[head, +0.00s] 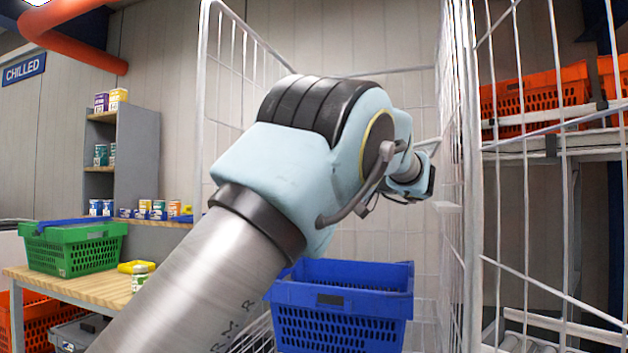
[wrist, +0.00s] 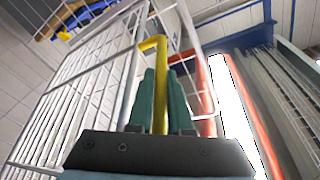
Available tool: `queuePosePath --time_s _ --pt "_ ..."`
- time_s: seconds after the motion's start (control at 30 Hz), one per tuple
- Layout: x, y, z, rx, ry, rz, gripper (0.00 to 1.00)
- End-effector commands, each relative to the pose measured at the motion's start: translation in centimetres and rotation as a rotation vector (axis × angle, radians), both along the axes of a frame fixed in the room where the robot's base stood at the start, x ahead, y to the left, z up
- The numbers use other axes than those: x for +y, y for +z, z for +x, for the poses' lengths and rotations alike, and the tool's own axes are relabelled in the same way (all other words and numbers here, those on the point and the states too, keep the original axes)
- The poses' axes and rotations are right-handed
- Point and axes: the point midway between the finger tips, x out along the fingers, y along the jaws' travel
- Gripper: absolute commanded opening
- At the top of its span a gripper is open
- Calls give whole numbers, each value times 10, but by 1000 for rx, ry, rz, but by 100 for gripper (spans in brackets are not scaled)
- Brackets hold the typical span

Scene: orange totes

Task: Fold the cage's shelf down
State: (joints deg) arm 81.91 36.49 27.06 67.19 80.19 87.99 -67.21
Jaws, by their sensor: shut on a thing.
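The white wire cage (head: 203,95) stands open in front of me in the head view, with mesh sides at left and right. My arm reaches into it, and its wrist end is near the right mesh side. In the wrist view, my gripper (wrist: 162,82) has two teal fingers shut on a yellow bar (wrist: 154,43). The bar bends over at its top and runs down between the fingers. White mesh (wrist: 78,98) also shows beside it. The fingers are hidden in the head view, and I cannot clearly make out the shelf's outline there.
A blue basket (head: 340,300) is low in the cage, below my arm. A green basket (head: 75,248) stands on a wooden table (head: 110,292) at left, near a grey shelf unit (head: 138,150) with cans. Orange totes (head: 540,92) sit on a rack beyond the right mesh.

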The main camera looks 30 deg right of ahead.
Motion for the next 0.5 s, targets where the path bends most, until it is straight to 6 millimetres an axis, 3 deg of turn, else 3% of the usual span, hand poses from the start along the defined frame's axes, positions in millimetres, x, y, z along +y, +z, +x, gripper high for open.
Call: queuePosePath --time_s 0.03,0.1,0.5 --pt "-2 -18 -1 -22 -4 18 0" --pt "-3 -27 -3 -48 -3 44 0" --pt "-6 -62 -5 -151 -1 142 0"
